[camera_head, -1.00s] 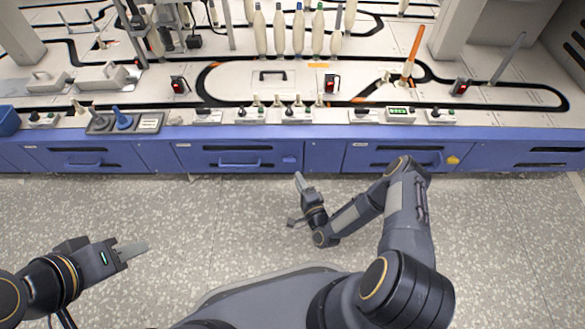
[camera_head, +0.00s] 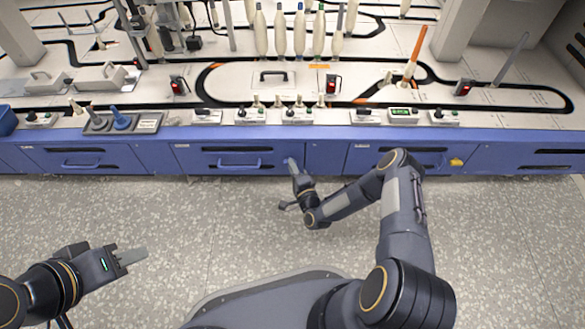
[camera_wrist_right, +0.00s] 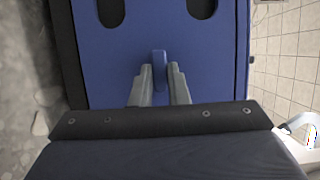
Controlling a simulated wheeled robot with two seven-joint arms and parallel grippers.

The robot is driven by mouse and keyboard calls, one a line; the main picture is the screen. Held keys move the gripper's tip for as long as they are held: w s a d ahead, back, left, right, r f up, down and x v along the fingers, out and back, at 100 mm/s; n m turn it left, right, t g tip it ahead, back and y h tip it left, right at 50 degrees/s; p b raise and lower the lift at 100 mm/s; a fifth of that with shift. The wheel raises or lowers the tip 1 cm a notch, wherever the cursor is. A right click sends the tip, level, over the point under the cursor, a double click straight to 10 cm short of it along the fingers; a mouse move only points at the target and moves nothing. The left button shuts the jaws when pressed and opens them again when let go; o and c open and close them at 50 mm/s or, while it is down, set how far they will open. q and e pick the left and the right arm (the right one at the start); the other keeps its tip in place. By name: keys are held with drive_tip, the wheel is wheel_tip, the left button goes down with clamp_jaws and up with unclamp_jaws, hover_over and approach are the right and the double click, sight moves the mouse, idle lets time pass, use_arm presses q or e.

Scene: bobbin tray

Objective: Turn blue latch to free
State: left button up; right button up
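The blue latch is a small upright tab on the blue drawer front. In the right wrist view the latch (camera_wrist_right: 159,62) stands between the two fingertips of my right gripper (camera_wrist_right: 160,72). The fingers lie close along both its sides; whether they press on it is unclear. In the head view my right gripper (camera_head: 293,166) reaches up to the drawer front, and its tip largely covers the latch. My left gripper (camera_head: 132,257) is over the floor at lower left, away from the cabinet, with nothing visible in it. Its finger gap cannot be made out.
The blue cabinet front (camera_head: 330,158) runs across the view, with a drawer handle (camera_head: 240,164) left of my right gripper and a yellow latch (camera_head: 456,162) farther right. Above is a worktop with switch boxes (camera_head: 298,116) and bobbins (camera_head: 280,34). The floor (camera_head: 190,235) is clear.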

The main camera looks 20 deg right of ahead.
clamp_jaws()
drive_tip(key=shift+n, duration=0.3)
drive_tip(key=shift+w+a+r+n+g+h+p, duration=0.15)
drive_tip(key=shift+n+g+h+p, duration=0.8)
drive_tip(key=shift+n, duration=1.2)
drive_tip(key=shift+s+a+r+n+g+h+p, duration=0.15)
drive_tip(key=shift+n+g+h+p, duration=0.85)
drive_tip(key=shift+n, duration=1.2)
drive_tip(key=shift+w+a+r+n+g+h+p, duration=0.15)
drive_tip(key=shift+n+g+h+p, duration=0.65)
drive_tip(key=shift+n, duration=1.35)
drive_tip(key=shift+p, duration=0.45)
drive_tip(key=o, duration=0.6)
unclamp_jaws()
drive_tip(key=shift+c, duration=0.2)
